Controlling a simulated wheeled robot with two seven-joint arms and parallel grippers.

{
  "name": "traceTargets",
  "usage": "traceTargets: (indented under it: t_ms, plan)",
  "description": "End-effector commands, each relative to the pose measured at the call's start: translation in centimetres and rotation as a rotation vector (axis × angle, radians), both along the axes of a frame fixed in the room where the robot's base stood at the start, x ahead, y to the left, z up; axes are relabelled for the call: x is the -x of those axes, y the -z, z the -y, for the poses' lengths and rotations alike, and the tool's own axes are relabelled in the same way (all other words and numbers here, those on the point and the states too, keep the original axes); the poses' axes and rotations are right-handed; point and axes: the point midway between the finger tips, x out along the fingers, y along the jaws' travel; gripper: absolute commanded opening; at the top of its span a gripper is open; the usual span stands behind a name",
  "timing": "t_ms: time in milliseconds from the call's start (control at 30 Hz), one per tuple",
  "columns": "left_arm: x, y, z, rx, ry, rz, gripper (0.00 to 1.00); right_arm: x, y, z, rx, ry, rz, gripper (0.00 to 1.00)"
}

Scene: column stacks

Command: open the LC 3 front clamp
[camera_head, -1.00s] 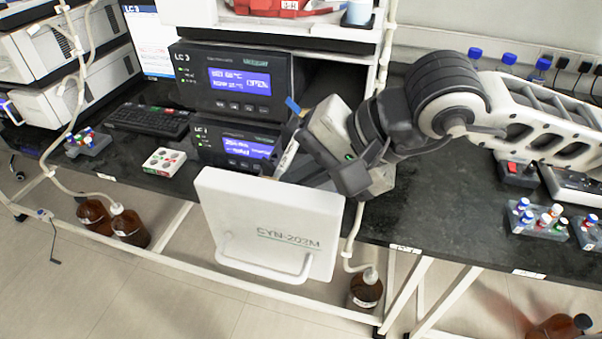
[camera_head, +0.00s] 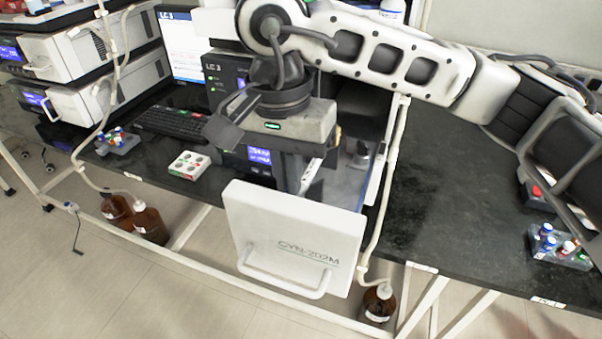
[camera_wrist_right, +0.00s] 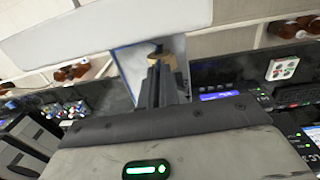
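The white door (camera_head: 295,240) marked CYN-202M stands open at the bench's front edge. Its open compartment shows in the right wrist view (camera_wrist_right: 128,66), with a small tan, dark-topped fitting (camera_wrist_right: 168,62) inside, possibly the front clamp; I cannot read a label on it. My right gripper (camera_head: 292,172) points down behind the open door. In the right wrist view its dark fingers (camera_wrist_right: 156,86) lie close together, with their tips at the fitting. Whether they touch or grip it is unclear. My left gripper is not in view.
The LC 3 instrument (camera_head: 226,85) stands behind my right arm. Brown bottles (camera_head: 378,302) are below.

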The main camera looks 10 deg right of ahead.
Motion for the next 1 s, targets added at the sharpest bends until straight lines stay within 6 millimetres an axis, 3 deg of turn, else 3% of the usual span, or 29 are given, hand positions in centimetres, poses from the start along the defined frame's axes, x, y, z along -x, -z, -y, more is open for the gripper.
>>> traceTargets:
  t_ms: [500,1000]
  plan:
    - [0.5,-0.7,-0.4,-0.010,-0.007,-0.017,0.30,-1.8,0.6,-2.6,0.401,0.004,-0.259,0.00]
    - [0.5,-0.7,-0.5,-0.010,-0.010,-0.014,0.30,-2.4,1.8,-3.6,0.598,0.003,-0.400,0.00]
